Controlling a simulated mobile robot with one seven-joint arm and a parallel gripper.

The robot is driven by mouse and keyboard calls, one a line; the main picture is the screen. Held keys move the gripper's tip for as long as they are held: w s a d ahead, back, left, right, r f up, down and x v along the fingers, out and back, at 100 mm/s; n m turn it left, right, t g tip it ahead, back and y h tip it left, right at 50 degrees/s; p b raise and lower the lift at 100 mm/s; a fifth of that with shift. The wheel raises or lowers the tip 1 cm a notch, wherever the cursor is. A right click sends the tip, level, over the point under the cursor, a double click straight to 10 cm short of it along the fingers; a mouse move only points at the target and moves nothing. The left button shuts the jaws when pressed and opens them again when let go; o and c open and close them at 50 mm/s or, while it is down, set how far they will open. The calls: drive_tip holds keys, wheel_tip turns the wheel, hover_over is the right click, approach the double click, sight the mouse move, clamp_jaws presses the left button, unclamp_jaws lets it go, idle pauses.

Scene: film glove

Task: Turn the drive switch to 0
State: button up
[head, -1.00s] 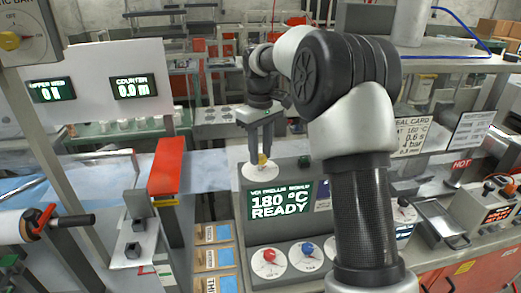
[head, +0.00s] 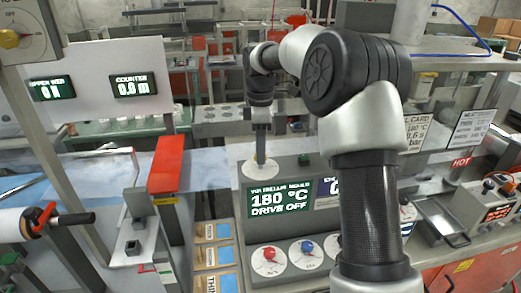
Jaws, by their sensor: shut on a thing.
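The drive switch is a round white dial (head: 253,171) on top of the grey machine housing, just above the display. Its small yellowish knob (head: 261,157) is mostly hidden by my gripper. My gripper (head: 261,152) points down over the dial and is shut on the knob. Its fingers show edge-on, one in front of the other. The dial's markings are too small to read. The display (head: 281,200) reads "180 °C" and "DRIVE OFF".
White dials with a red knob (head: 269,253) and a blue knob (head: 307,248) sit below the display. A red bar (head: 167,164) stands to the left. A second display (head: 328,193) is partly hidden behind my arm.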

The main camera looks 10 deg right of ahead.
drive_tip(key=shift+r+n, duration=0.1)
drive_tip(key=shift+n, duration=0.6)
drive_tip(key=o, duration=1)
drive_tip(key=shift+o, duration=0.2)
wheel_tip(320, 180, up, 17)
drive_tip(key=shift+r, duration=0.15)
